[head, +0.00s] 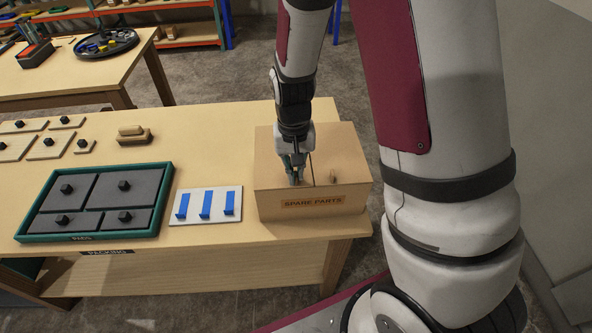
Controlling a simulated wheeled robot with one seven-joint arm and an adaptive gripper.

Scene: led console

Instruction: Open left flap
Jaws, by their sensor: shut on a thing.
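A cardboard-brown box (283,213) labelled "SPARE PARTS" stands at the right end of the table. Its top has a left flap (268,170) and a right flap (345,150), with a dark seam between them. The right flap carries a small wooden peg (333,177) and lies flat. My gripper (296,181) points down over the left flap near the seam, shut on that flap's peg, which the fingers hide. The left flap looks flat or nearly so; part of it is hidden behind my gripper.
Left of the box lies a white board (190,216) with blue hooks. Further left are a green-rimmed tray (165,180) with dark knobbed panels, a wooden block (133,136) and pale knobbed panels (52,146). My arm fills the right side. The table behind the board is clear.

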